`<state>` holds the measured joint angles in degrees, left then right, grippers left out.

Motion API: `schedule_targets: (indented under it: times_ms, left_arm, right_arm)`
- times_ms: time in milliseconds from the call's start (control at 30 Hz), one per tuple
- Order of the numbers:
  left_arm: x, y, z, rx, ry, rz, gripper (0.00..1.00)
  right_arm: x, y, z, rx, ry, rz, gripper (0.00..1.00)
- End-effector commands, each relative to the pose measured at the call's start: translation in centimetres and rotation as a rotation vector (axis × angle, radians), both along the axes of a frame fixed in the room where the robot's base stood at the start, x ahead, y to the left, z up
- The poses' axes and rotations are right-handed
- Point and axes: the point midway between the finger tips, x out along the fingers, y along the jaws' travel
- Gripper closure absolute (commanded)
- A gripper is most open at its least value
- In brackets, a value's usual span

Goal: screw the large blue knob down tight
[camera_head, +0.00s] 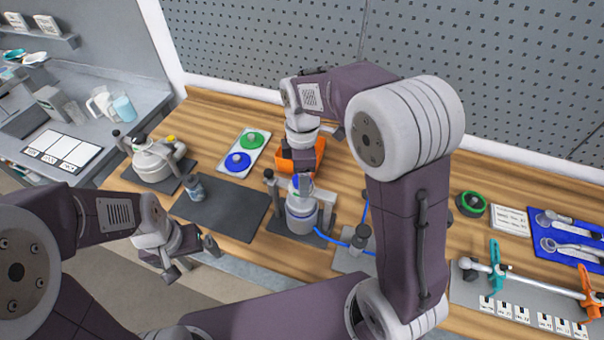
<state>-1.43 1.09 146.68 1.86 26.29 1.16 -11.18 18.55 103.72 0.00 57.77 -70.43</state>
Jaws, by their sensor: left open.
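A white and grey drum-like vessel (301,217) stands on a dark plate near the middle of the bench. A small blue part (303,183), which may be the large blue knob, shows at its top and is mostly hidden. My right gripper (302,180) points down right over it. Its fingers are largely hidden, so I cannot tell whether they grip the blue part. My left gripper (190,258) is open and empty, in front of the bench edge, left of the vessel and apart from it.
A white tray (255,142) holds a green and a blue disc. An orange bin (312,158) stands behind the vessel. A dark mat (225,208) with a small jar lies to its left. A blue hose (336,243) runs to the right. A kettle-like vessel (155,160) stands far left.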

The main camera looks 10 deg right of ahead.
Motion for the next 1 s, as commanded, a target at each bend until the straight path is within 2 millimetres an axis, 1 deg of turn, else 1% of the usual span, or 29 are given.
schedule_targets:
  times_ms: [233, 267, 300, 367, 400, 467, 767, 1000]
  left_arm:
    - [0.0, 0.0, 0.0, 0.0, 0.0, 0.0, 0.0]
    - [0.0, 0.0, 0.0, 0.0, 0.0, 0.0, 0.0]
    - [0.0, 0.0, 0.0, 0.0, 0.0, 0.0, 0.0]
    - [0.0, 0.0, 0.0, 0.0, 0.0, 0.0, 0.0]
    - [0.0, 0.0, 0.0, 0.0, 0.0, 0.0, 0.0]
    - [0.0, 0.0, 0.0, 0.0, 0.0, 0.0, 0.0]
    - [0.0, 0.0, 0.3, 0.0, 0.0, 0.0, 0.0]
    - [0.0, 0.0, 1.1, 0.0, 0.0, 0.0, 0.0]
  right_arm:
    - [0.0, 0.0, -0.2, 0.0, -0.001, 0.0, 0.33]
    - [0.0, 0.0, -0.2, 0.0, -0.001, 0.0, 0.42]
    - [0.0, 0.0, -0.2, 0.0, -0.001, 0.0, 0.53]
    - [0.0, 0.0, -0.2, 0.0, -0.001, 0.0, 0.7]
    - [0.0, 0.0, -0.2, 0.0, -0.001, 0.0, 0.81]
    - [0.0, 0.0, -0.2, 0.0, 0.0, 0.0, 0.96]
    - [0.0, 0.0, -0.1, 0.0, 0.0, -0.042, 0.96]
    - [0.0, 0.0, 0.0, 0.0, 0.001, -0.193, 0.96]
